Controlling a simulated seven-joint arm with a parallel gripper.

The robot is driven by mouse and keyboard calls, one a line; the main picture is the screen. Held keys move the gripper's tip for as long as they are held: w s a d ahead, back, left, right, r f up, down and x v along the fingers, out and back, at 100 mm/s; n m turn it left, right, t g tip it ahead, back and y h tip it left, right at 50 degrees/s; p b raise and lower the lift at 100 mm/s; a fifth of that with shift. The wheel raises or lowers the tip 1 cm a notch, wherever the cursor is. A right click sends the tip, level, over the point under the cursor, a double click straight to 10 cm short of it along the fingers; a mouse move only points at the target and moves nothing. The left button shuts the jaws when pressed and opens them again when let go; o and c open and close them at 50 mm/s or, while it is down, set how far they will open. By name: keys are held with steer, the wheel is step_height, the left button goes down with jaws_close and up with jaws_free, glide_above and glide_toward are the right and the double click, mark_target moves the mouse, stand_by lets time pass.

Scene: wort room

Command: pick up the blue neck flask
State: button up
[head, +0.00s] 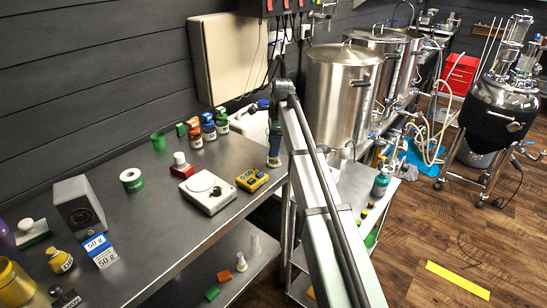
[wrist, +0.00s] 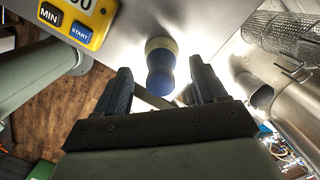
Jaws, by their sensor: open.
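The blue neck flask (wrist: 160,64) has a blue top and a pale yellowish base. In the wrist view it appears between the two spread dark fingers of my gripper (wrist: 160,75), with a gap on each side. I cannot tell whether its neck is fully between the fingers. In the head view the flask (head: 273,161) stands near the right end of the steel bench (head: 150,240), partly hidden by my gripper above it. My gripper is open and empty.
A yellow timer (head: 252,180) and a white scale (head: 207,191) stand left of the flask. Several small coloured bottles (head: 208,128) are behind them. A large steel kettle (head: 335,95) stands to the right. The bench's front edge is close to the flask.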

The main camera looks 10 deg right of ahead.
steer(key=shift+a+f, duration=0.2)
steer(key=shift+f, duration=1.05)
steer(key=c, duration=1.2)
